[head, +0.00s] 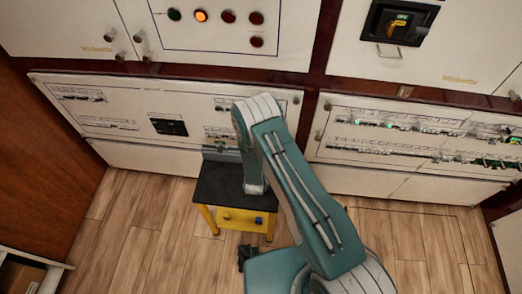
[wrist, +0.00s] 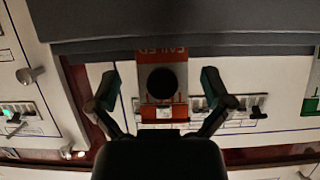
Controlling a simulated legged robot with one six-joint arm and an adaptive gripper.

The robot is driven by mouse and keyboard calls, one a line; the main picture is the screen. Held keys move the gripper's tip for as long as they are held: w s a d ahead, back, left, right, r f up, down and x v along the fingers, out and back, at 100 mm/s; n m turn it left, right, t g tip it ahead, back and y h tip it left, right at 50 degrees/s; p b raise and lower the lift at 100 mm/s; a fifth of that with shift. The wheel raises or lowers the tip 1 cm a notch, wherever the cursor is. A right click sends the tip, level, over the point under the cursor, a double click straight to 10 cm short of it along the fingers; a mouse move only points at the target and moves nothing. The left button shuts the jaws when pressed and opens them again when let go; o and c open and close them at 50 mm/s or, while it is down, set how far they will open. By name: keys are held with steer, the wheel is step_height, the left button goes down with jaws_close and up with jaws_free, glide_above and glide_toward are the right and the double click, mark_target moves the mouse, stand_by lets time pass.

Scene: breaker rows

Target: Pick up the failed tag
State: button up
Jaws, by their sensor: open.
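The failed tag (wrist: 148,64) shows in the wrist view as an orange-red and grey piece with upside-down "FAILED" lettering at its top and a black round spot in the middle. My gripper (wrist: 160,77) is open, with one finger to the left of the tag and one to the right. Clear gaps show between the tag and both fingers, and I cannot tell how far it is in depth. In the head view my arm covers the area near the small table, and I cannot make out the tag there.
A small black-topped yellow table (head: 218,184) stands against the lower cabinets. Breaker panels (head: 417,133) lie behind and to the right. In the wrist view a dark grey surface (wrist: 200,24) crosses the top and a green-and-white piece (wrist: 311,92) is at the right edge.

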steer(key=shift+d, duration=0.1)
steer(key=c, duration=0.5)
steer(key=shift+a, duration=0.25)
steer(key=c, duration=0.3)
steer(key=shift+a, duration=0.2)
steer(key=shift+c, duration=0.6)
steer(key=shift+d, duration=0.25)
